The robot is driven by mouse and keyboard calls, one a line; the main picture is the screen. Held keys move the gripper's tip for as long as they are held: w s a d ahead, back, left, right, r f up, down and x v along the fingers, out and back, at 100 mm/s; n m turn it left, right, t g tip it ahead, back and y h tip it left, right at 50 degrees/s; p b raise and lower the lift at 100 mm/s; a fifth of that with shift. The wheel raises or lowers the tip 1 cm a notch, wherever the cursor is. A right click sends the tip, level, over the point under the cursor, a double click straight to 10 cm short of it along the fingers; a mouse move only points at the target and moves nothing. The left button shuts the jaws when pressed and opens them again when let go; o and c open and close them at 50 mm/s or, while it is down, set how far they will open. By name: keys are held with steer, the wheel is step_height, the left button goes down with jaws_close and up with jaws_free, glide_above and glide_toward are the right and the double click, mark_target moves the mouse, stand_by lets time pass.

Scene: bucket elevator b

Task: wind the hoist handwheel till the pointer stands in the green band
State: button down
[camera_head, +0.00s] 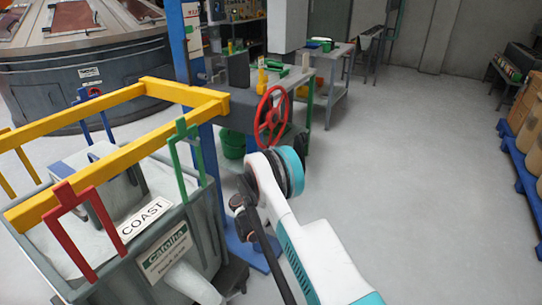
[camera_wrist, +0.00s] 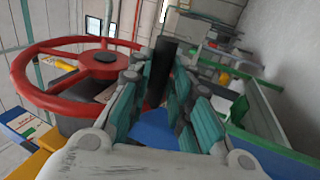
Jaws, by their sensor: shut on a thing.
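The red handwheel (camera_head: 271,116) stands upright in the head view, on the grey housing beside the blue post. In the wrist view the red wheel (camera_wrist: 101,71) fills the upper left, with a dark hub and spokes. A black upright handle (camera_wrist: 161,62) rises at the right side of its rim. My gripper (camera_wrist: 159,88) has its teal-padded fingers on both sides of this handle and is shut on it. In the head view my arm's white and teal links hide the gripper. I cannot make out the pointer or the green band in either view.
A yellow frame (camera_head: 140,93) and a grey bin (camera_head: 120,262) with red and green brackets stand at the left, near my arm. A workbench (camera_head: 290,78) with tools is behind the wheel. Open floor (camera_head: 410,170) lies to the right, up to blue pallets (camera_head: 521,175).

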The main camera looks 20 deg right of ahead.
steer(key=shift+w+d+f+t+h, duration=0.3)
steer(key=shift+d+f, duration=0.15)
steer(key=shift+d, duration=0.05)
steer(key=c, duration=1.4)
jaws_free()
steer(key=shift+w+d, duration=0.15)
steer(key=shift+c, duration=0.2)
steer(key=v, duration=1.2)
